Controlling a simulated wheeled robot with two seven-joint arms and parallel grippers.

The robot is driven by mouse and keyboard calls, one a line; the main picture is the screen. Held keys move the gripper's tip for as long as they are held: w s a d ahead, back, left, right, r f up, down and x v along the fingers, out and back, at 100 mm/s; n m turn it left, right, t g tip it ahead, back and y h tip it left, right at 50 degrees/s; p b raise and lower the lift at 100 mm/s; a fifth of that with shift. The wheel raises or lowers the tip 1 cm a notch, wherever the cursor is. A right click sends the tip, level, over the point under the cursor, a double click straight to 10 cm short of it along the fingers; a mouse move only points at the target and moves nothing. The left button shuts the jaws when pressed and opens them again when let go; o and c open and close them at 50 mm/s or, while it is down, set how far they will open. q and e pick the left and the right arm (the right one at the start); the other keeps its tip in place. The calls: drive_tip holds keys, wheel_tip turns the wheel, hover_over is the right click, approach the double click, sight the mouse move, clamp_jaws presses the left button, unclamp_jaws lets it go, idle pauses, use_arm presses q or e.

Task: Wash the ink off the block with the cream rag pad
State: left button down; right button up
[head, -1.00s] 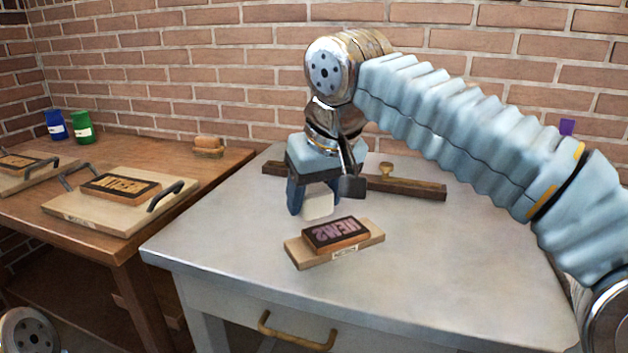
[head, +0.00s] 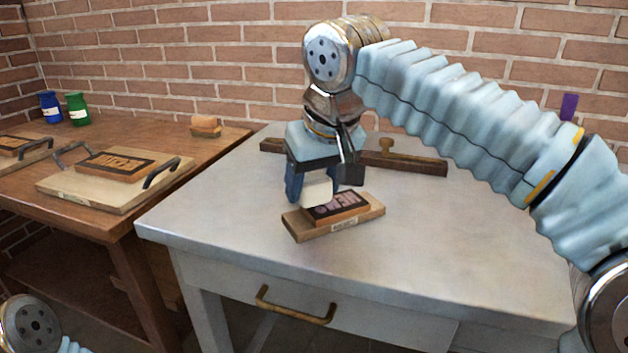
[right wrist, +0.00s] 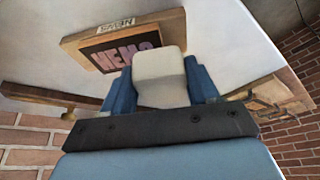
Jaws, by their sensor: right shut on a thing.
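The block (head: 348,204) has a dark face with pinkish raised letters and lies on a pale wooden base (head: 318,229) with a small label, on the grey table. The block also shows in the right wrist view (right wrist: 104,60). My right gripper (head: 322,185) is shut on the cream rag pad (head: 317,193), which shows between blue fingers in the right wrist view (right wrist: 158,78). The pad is at the block's left end and hides part of its lettering. I cannot tell whether it touches the face. My left gripper is out of view.
A wooden rail (head: 418,164) with a knob lies along the table's back. The brown table at left holds a board (head: 75,195) with handles and a lettered block (head: 118,165), blue (head: 50,107) and green (head: 77,108) jars. The grey table's right side is clear.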

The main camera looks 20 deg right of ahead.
sight(357, 195)
drive_tip(key=shift+f+b, duration=0.8)
drive_tip(key=shift+f, duration=0.2)
drive_tip(key=shift+d, duration=0.1)
